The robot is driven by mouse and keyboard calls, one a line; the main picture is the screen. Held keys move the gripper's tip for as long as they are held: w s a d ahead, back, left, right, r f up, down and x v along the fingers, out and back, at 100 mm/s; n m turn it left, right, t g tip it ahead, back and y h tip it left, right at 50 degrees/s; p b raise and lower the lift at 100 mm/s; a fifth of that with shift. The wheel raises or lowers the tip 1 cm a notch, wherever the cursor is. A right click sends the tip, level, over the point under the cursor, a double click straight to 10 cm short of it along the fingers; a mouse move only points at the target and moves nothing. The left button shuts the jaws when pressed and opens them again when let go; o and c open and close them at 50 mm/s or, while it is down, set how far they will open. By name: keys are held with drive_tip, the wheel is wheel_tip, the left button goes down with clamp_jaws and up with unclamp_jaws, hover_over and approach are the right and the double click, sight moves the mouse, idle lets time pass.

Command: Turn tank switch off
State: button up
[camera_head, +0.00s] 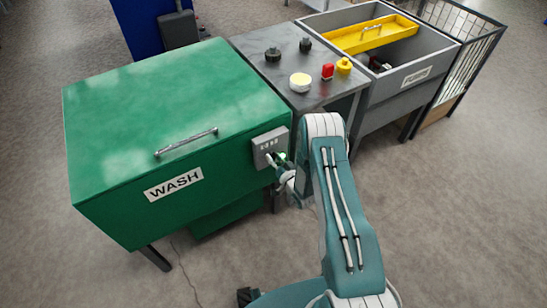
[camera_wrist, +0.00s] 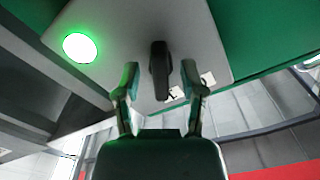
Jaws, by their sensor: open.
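The green wash tank (camera_head: 170,120) stands at the left with a closed lid, a metal handle and a WASH label. A grey switch panel (camera_head: 270,147) is fixed to its front right corner. In the wrist view the panel (camera_wrist: 140,30) fills the upper part. It bears a black switch knob (camera_wrist: 160,70) and a lit green lamp (camera_wrist: 79,47). My gripper (camera_wrist: 160,78) is open, with one finger on each side of the knob; whether they touch it I cannot tell. In the head view my arm partly hides the gripper (camera_head: 284,170) at the panel.
A grey table (camera_head: 290,70) right of the tank holds black knobs, a white round piece, a red piece and a yellow piece. Beyond it stands a grey bin (camera_head: 415,70) with a yellow tray (camera_head: 370,35). The floor in front is clear.

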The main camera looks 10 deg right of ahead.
drive_tip(key=shift+w+a, duration=0.1)
drive_tip(key=shift+w, duration=0.15)
drive_tip(key=shift+c, duration=0.3)
clamp_jaws()
drive_tip(key=shift+n, duration=0.3)
drive_tip(key=n, duration=0.5)
drive_tip(key=shift+a+n, duration=0.1)
drive_tip(key=shift+n, duration=0.2)
drive_tip(key=n, duration=0.5)
drive_tip(key=shift+s+a+n, duration=0.1)
drive_tip(key=shift+n, duration=0.2)
